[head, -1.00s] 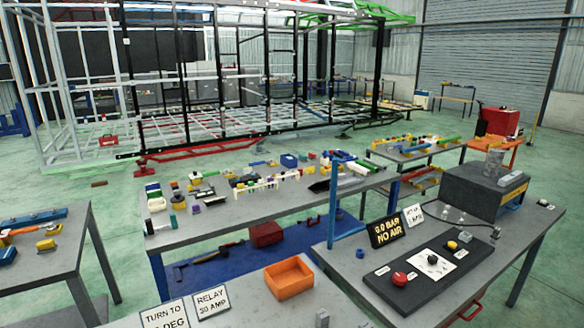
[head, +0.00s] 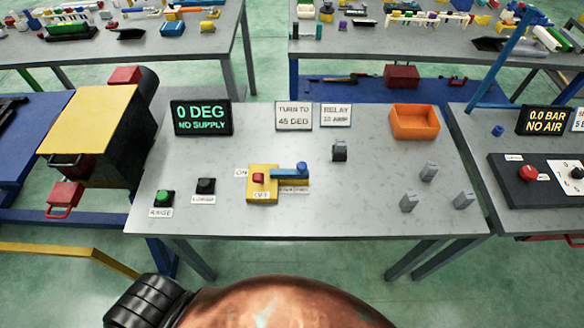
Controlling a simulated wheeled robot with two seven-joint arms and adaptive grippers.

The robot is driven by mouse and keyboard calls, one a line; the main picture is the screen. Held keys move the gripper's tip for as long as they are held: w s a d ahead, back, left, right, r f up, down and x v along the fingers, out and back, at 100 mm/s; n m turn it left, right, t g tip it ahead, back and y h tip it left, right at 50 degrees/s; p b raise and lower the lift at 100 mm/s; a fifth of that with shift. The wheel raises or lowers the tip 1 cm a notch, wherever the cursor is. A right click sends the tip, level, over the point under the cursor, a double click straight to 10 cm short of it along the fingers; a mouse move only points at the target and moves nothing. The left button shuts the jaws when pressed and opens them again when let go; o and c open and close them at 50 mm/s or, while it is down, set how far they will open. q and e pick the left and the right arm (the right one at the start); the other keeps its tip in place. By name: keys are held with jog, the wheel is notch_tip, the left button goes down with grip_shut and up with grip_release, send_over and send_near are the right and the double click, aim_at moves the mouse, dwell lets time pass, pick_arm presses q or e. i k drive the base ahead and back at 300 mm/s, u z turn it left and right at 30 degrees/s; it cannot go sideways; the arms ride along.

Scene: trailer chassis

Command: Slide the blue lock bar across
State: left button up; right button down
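The blue lock bar (head: 288,175) lies flat on the near grey table in the head view. A round blue knob (head: 302,168) stands up near its right end. The bar's left end meets a yellow switch plate (head: 263,194) that carries a red switch (head: 258,178). Small labels lie around the plate, partly covered by it and the bar. Neither of my grippers is in view.
A green button (head: 164,196) and a black button (head: 206,186) sit left of the plate. A display (head: 201,117) reads "0 DEG NO SUPPLY". An orange bin (head: 414,121) and several grey relay-like blocks (head: 429,172) stand to the right. The table's front middle is clear.

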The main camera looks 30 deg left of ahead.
aim_at(301, 172)
jog(key=z, duration=0.85)
jog(key=k, duration=0.65)
jog(key=u, duration=1.15)
